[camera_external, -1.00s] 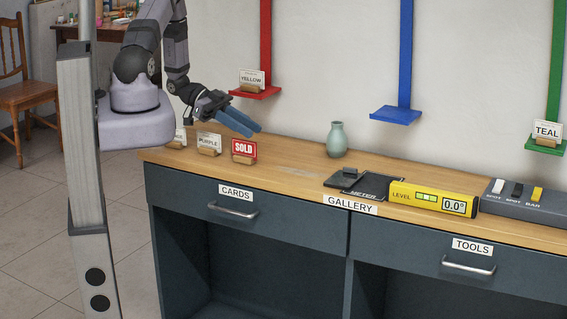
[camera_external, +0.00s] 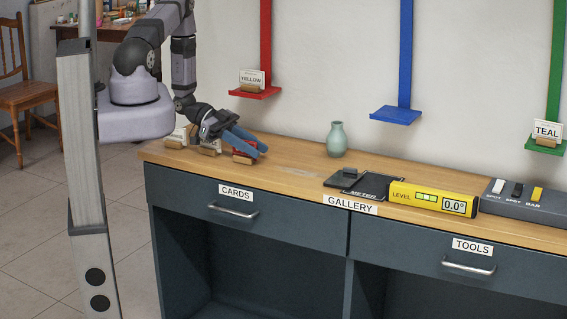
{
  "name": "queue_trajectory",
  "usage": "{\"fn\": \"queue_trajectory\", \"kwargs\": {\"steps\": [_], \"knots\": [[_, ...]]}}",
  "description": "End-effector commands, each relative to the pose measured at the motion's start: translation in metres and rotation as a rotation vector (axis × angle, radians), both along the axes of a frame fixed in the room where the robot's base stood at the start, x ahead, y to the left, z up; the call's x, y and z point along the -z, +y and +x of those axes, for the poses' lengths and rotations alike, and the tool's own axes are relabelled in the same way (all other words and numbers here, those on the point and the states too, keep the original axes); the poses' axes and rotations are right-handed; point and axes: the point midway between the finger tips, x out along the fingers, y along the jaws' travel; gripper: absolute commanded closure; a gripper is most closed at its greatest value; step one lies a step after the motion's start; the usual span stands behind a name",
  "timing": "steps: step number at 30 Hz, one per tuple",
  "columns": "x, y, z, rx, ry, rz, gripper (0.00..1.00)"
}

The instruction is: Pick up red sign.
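The red sign (camera_external: 240,153), which read SOLD in the earlier frame, stands in a small wooden holder on the left part of the wooden counter. My gripper (camera_external: 254,150) is low over it, its blue fingers reaching across the sign and hiding most of its face. The two fingers show apart, with a gap between them. I cannot tell whether they touch the sign.
Two white cards in wooden holders, one the PURPLE card (camera_external: 209,146), stand just left of the sign. A green vase (camera_external: 337,139) stands to the right. A dark meter (camera_external: 365,186) and yellow level (camera_external: 432,197) lie further right.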

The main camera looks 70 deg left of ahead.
Motion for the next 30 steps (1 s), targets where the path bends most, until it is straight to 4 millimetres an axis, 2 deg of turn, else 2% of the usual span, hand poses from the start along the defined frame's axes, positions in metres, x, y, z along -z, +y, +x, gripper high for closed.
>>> {"fn": "queue_trajectory", "kwargs": {"steps": [11, 15, 30], "knots": [[0.0035, -0.0051, 0.0057, -0.001, 0.0, 0.002, 0.73], [0.0033, -0.005, 0.0056, -0.001, 0.0, 0.002, 1.0], [0.0006, -0.0047, 0.0057, -0.001, -0.001, 0.001, 1.0]]}}
